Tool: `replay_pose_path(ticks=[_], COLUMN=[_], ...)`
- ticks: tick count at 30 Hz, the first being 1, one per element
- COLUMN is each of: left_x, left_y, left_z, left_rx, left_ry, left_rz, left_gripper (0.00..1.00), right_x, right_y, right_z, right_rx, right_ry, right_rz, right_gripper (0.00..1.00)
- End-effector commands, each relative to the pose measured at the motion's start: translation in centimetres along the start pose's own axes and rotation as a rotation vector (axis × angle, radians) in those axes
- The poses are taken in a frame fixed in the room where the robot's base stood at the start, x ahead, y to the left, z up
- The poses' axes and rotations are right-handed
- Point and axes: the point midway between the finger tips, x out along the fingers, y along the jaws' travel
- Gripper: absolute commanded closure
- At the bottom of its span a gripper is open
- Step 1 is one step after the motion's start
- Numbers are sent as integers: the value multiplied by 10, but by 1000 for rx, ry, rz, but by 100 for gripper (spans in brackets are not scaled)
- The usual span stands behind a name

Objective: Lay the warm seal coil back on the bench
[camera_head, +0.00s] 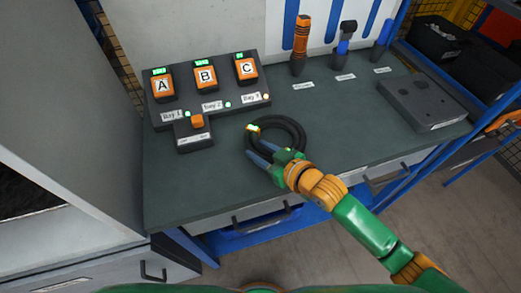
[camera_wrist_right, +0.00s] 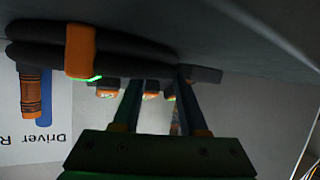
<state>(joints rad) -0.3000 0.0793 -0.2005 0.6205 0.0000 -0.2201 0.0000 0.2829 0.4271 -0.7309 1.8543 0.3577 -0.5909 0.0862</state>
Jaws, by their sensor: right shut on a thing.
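The seal coil (camera_head: 299,130) is a black ring of thick looped hose with a yellow-orange band, over the front middle of the grey-green bench (camera_head: 350,140). My right gripper (camera_head: 257,148) reaches in from the lower right, with its blue fingers at the coil's near left side. It is shut on the coil. In the right wrist view the coil (camera_wrist_right: 130,62) with its orange band (camera_wrist_right: 81,50) lies across the fingertips. It is close to the bench surface; I cannot tell whether it touches it. My left gripper is not in view.
A dark charger block with orange units A, B and C (camera_head: 205,76) stands at the back left of the bench. Upright tools (camera_head: 301,45) stand along the back. A grey box (camera_head: 425,103) sits at the right. The bench's centre right is clear.

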Motion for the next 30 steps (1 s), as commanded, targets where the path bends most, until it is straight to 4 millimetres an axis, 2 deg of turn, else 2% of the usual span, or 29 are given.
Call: replay_pose_path(ticks=[1, 3, 4, 14, 17, 27, 30], left_x=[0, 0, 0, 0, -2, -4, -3], left_y=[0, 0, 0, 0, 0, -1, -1], left_z=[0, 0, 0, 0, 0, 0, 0], left_rx=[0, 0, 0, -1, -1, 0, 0], left_ry=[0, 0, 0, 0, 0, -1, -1], left_rz=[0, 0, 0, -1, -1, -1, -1], left_gripper=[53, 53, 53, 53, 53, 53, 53], right_x=[0, 0, 0, -3, -16, -95, -111], right_y=[0, -1, 0, 0, 0, -1, 0], right_z=[1, 1, 1, 1, 1, 2, 2], right_rx=[1, 1, 0, 1, 1, -2, 1], right_ry=[-4, -4, -4, -4, -5, -7, -7], right_rz=[-1, -1, -1, 0, 0, -2, 1], right_gripper=[50, 31, 27, 27, 27, 27, 27])
